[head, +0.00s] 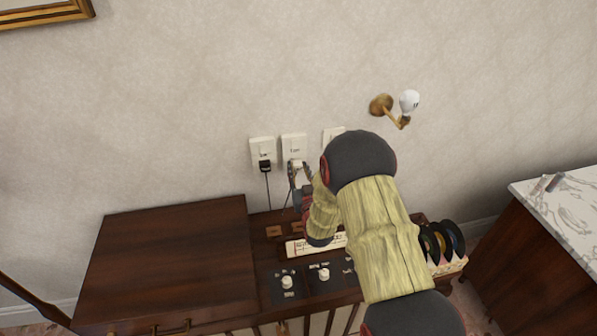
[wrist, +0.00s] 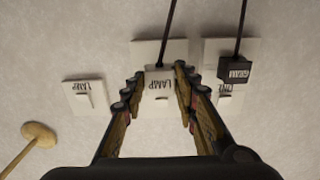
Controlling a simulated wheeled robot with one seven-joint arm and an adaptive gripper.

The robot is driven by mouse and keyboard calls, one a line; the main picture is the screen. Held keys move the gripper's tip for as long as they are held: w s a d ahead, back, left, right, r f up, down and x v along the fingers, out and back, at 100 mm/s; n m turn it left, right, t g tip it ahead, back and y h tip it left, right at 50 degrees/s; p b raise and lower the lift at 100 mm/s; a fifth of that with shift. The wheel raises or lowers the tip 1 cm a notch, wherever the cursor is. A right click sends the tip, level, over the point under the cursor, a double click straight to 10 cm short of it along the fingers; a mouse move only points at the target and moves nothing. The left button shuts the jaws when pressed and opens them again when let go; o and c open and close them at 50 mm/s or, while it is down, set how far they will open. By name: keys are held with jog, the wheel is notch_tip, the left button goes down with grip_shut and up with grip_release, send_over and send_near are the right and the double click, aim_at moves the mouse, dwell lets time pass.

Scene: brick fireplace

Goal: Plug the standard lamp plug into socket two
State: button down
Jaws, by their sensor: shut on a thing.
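The white lamp plug (wrist: 159,79), marked LAMP and with a dark cord, sits between my gripper's fingertips (wrist: 158,84). In the head view my gripper (head: 300,175) is at the wall, just below the middle white socket plate (head: 292,141). In the wrist view this plate (wrist: 150,50) lies directly behind the plug. I cannot tell whether the plug's pins are in it. The left socket plate (head: 262,145) holds a black plug (head: 265,166), marked GRAM in the wrist view (wrist: 235,70). The right plate (head: 333,133) is partly hidden by my arm; no plug shows on it in the wrist view (wrist: 70,98).
A dark wooden cabinet (head: 170,260) stands below the sockets, with a knobbed control panel (head: 306,285) and several records (head: 445,241) at its right. A brass wall lamp (head: 382,104) is at upper right, and a marble-topped cabinet (head: 570,210) at far right.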

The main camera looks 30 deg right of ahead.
jog(key=shift+b+x, duration=0.8)
jog(key=shift+x, duration=0.45)
jog(key=c, duration=1.4)
grip_release()
jog(key=shift+o, duration=0.5)
jog(key=shift+s, duration=0.1)
jog(key=v, duration=1.1)
jog(key=shift+s, duration=0.35)
jog(key=shift+a, duration=0.15)
